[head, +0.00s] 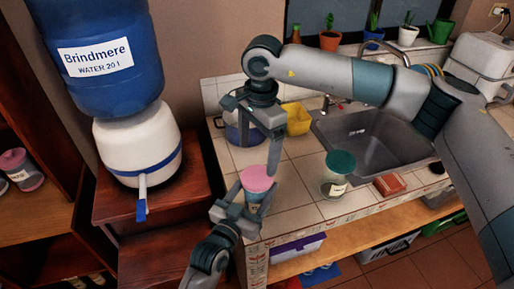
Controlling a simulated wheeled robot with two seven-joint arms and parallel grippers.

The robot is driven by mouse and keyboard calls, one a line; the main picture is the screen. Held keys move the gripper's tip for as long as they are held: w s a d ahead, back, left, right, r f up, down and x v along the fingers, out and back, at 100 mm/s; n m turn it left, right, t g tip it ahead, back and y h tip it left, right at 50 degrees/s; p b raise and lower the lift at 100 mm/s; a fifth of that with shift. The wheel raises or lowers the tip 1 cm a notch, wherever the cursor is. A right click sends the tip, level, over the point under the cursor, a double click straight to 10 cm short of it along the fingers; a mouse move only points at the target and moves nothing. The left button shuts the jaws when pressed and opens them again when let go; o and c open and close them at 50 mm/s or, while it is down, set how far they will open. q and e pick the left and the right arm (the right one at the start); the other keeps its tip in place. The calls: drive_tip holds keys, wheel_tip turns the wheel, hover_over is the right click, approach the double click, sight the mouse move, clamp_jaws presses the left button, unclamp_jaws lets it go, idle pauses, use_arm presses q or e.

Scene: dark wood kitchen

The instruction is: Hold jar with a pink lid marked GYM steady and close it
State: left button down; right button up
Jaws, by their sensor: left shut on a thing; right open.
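The jar (254,199) with a pink lid (258,178) stands at the front left corner of the tiled counter. The lid sits on top of it; I cannot tell if it is fully closed. The GYM marking is not readable from here. My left gripper (252,203) comes from below and is shut on the jar's body, with its fingers on either side. My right gripper (256,138) is open and empty above the jar, pointing down, with one finger reaching close to the lid.
A jar with a green lid (341,162) and a reddish-brown block (389,185) are right of the held jar. A sink (375,137), a yellow container (298,119) and a blue pot (238,132) are behind. A water dispenser (138,150) stands left.

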sight(257, 176)
drive_tip(key=n, duration=0.5)
drive_tip(key=shift+r+n+h, duration=0.3)
drive_tip(key=shift+f, duration=4.05)
drive_tip(key=c, duration=1.1)
